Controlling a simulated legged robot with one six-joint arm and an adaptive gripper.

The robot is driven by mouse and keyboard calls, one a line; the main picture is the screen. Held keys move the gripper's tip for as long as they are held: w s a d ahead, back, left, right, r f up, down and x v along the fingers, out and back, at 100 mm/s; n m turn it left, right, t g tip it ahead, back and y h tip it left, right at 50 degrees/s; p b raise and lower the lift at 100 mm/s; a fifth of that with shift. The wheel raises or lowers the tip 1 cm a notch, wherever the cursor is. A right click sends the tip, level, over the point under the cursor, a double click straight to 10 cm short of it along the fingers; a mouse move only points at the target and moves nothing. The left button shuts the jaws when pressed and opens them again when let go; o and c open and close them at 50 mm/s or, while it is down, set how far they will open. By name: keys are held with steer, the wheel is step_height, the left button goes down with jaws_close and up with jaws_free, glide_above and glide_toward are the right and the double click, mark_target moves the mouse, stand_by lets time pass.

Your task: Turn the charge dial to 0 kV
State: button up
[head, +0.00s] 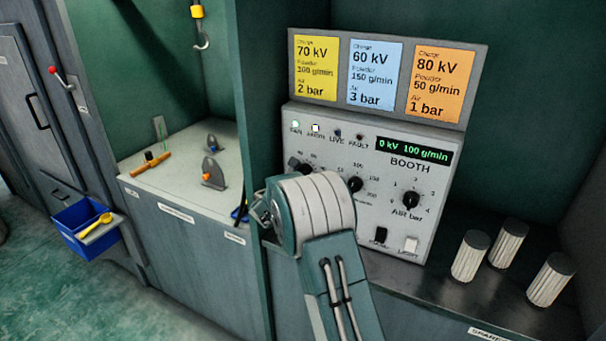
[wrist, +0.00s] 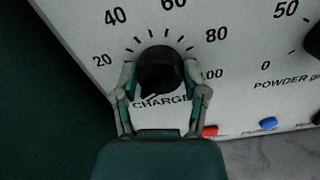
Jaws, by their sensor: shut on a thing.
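The charge dial (wrist: 160,66) is a black round knob on the pale booth panel, with a printed scale from 20 to 100 around it in the wrist view. A light mark on the knob points to the lower left. My gripper (wrist: 161,76) is shut on the dial, one finger on each side. In the head view the dial (head: 299,166) shows only in part behind my arm, and my fingertips are hidden. The booth display (head: 414,150) reads 0 kV and 100 g/min.
The powder dial (head: 355,184) and air dial (head: 411,199) sit to the right on the same panel. Pale ribbed cylinders (head: 471,256) stand on the right shelf. Coloured cards (head: 375,75) hang above.

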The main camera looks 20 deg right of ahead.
steer(key=shift+a+f, duration=0.15)
steer(key=shift+f, duration=0.25)
steer(key=o, duration=1.1)
steer(key=shift+c, duration=0.2)
steer(key=shift+o, duration=0.5)
steer(key=shift+r, duration=0.2)
steer(key=v, duration=1.2)
